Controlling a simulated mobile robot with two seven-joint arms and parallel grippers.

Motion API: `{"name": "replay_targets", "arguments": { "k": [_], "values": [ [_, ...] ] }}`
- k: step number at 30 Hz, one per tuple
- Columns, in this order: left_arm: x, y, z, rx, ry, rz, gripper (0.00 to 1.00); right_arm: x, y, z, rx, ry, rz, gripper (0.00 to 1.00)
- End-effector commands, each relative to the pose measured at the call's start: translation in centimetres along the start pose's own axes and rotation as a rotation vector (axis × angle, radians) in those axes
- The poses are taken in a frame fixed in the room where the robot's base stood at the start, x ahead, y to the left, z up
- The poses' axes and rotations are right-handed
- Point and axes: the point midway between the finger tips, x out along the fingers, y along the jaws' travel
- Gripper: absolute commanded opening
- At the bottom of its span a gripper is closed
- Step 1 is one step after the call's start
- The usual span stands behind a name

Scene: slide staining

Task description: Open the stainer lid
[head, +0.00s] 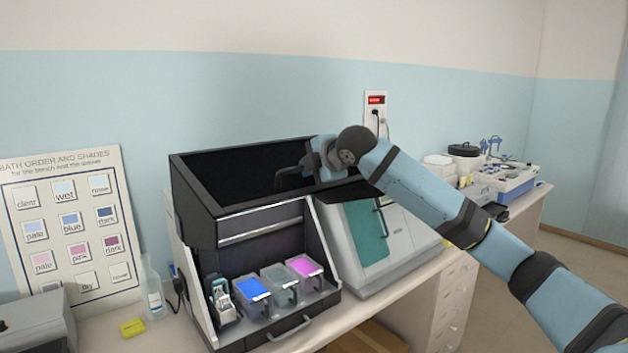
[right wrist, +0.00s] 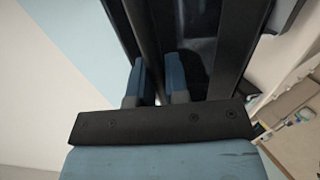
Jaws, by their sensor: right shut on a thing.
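The stainer (head: 310,238) stands on the bench with its black lid (head: 195,207) raised and tilted back. Inside show a blue bath (head: 252,292), a grey bath (head: 281,280) and a magenta bath (head: 304,268), with a small slide rack (head: 221,297) at the left. My right gripper (head: 297,178) is at the lid's upper right part, shut on the lid's handle. In the right wrist view the two blue fingers (right wrist: 160,82) close around a dark bar of the lid (right wrist: 238,60). The exact contact is partly hidden. My left gripper is not in view.
A grey machine with a teal door (head: 368,235) stands close at the stainer's right. A clear bottle (head: 153,290) and a yellow block (head: 132,327) sit at its left. A chart board (head: 75,240) leans on the wall.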

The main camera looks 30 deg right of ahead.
Motion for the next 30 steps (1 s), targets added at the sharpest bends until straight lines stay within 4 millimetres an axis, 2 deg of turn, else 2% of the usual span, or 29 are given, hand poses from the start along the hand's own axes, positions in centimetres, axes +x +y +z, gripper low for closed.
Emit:
{"name": "replay_targets", "arguments": {
  "k": [16,17,20,30],
  "values": [
    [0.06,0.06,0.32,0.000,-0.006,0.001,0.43,0.12,0.59,-0.09,-0.003,0.002,0.000,0.00],
    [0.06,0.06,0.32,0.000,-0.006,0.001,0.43,0.12,0.59,-0.10,-0.003,0.002,0.000,0.17],
    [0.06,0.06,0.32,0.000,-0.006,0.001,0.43,0.11,0.59,-0.09,-0.003,0.002,0.000,0.39],
    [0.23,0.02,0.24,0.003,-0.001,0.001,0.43,-0.37,0.58,-0.03,-0.001,0.001,0.002,0.39]
  ]
}}
